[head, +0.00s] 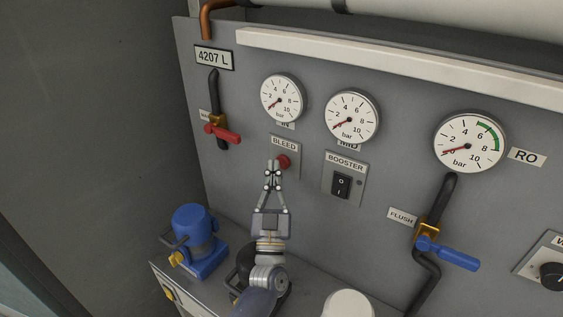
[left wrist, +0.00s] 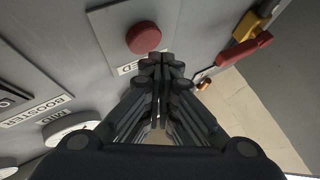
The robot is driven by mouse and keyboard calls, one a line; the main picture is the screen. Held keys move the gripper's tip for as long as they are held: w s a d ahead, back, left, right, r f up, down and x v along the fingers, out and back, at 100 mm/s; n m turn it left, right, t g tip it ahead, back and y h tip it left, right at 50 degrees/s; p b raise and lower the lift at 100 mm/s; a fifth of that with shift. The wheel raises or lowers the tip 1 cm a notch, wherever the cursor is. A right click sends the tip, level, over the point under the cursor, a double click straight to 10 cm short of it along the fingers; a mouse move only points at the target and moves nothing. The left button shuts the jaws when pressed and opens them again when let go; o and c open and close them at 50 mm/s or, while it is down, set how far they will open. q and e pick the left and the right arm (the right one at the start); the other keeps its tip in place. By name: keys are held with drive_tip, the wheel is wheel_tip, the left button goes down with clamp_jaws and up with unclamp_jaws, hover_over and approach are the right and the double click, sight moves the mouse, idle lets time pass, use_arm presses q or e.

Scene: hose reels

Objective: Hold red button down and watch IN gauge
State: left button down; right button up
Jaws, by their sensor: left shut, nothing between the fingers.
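The red button (head: 283,161) sits on the plate labelled BLEED on the grey panel. It also shows in the left wrist view (left wrist: 144,38), round and in front of my fingertips. My left gripper (head: 273,163) is shut and empty, its tips at the left edge of the button in the head view. I cannot tell whether they touch it or whether it is pressed. The IN gauge (head: 281,98) is at the upper left of the panel, its label partly covered by the dial. Its red needle points to the lower left, near zero. My right gripper is not in view.
To the right are the MID gauge (head: 351,118), the BOOSTER switch (head: 342,186) and the RO gauge (head: 469,143). A red-handled valve (head: 222,133) is left of the button. A blue pump-like unit (head: 196,240) stands on the ledge below. A blue FLUSH valve handle (head: 448,253) juts out at right.

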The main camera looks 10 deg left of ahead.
use_arm(q)
drive_tip(key=s, duration=0.1)
drive_tip(key=s+a+p, duration=0.1)
drive_tip(key=s, duration=0.1)
drive_tip(key=s+p, duration=0.1)
drive_tip(key=shift+s+a, duration=0.3)
drive_tip(key=shift+a, duration=0.05)
idle(0.5)
